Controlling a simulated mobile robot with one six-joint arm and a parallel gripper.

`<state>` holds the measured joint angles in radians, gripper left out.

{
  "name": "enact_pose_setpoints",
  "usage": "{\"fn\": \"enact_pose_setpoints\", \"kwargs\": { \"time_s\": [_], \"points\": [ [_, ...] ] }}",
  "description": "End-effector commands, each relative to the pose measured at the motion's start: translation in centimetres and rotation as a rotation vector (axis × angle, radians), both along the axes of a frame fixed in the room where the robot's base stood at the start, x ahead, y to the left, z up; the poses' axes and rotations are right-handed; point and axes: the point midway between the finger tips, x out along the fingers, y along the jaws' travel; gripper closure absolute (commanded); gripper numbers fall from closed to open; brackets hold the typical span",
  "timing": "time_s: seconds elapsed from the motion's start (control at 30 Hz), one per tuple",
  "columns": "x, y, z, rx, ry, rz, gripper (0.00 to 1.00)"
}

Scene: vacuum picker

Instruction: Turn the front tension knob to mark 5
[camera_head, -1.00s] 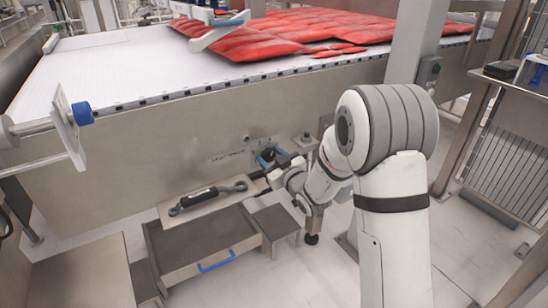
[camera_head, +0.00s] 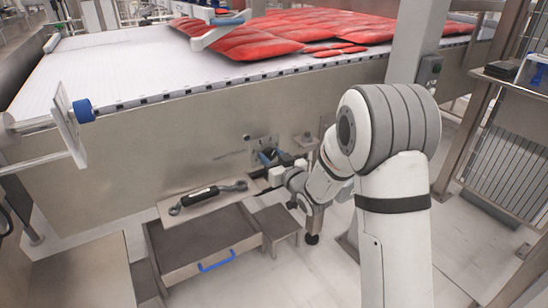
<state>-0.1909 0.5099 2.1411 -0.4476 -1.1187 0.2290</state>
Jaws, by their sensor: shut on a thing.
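The front tension knob (camera_head: 266,153) sits on the side panel of the conveyor, below the belt edge. It is small and dark, and largely hidden by my fingers.
Red packs (camera_head: 300,33) lie on the white belt (camera_head: 115,62) above. A tool with a black grip (camera_head: 200,194) rests on a ledge below left, over a drawer with a blue handle (camera_head: 217,262). A steel post (camera_head: 405,55) stands right.

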Motion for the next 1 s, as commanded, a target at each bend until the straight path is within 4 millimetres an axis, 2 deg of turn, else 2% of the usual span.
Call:
{"fn": "enact_pose_setpoints", "kwargs": {
  "time_s": [0.5,1.0],
  "points": [
    [0.38,-0.24,0.59,0.364,0.227,-0.004,0.84],
    [0.40,-0.28,0.58,0.512,0.324,-0.004,0.84]
  ]
}}
